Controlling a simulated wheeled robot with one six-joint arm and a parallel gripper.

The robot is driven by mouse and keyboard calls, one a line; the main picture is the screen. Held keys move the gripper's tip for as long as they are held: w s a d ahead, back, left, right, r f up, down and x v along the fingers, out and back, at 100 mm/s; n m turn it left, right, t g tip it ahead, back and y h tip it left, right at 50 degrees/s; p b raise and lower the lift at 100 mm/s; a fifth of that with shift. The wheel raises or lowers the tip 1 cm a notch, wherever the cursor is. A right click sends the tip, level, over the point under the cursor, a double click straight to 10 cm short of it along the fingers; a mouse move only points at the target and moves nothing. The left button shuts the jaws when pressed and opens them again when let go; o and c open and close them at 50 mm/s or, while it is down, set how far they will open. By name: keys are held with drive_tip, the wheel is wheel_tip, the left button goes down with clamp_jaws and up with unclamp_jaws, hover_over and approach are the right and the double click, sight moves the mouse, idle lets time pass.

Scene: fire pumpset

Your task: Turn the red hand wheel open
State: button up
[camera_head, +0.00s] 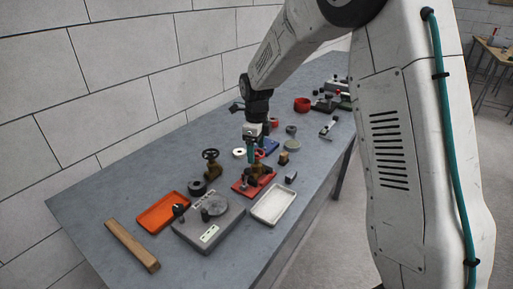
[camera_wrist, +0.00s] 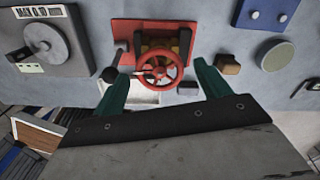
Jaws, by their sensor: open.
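The red hand wheel (camera_wrist: 159,69) is a spoked ring on a brass-coloured valve, bolted to a red base plate (camera_wrist: 124,30). In the head view the wheel (camera_head: 260,154) is partly hidden by my gripper (camera_head: 252,155), which points down over it. In the wrist view my gripper (camera_wrist: 161,72) is open, with one teal finger to the left of the wheel and one to the right. Gaps show between both fingers and the rim, and nothing is held. I cannot tell whether the fingertips are level with the wheel or above it.
A dark hand wheel valve (camera_head: 211,163) stands to the left on the blue-grey bench. A grey scale (camera_head: 207,229), an orange tray (camera_head: 163,214) and a white tray (camera_head: 273,205) lie nearer. A small black-knobbed lever (camera_wrist: 111,74) sits close to the left finger.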

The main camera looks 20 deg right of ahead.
drive_tip(key=c, duration=1)
drive_tip(key=shift+n, duration=0.3)
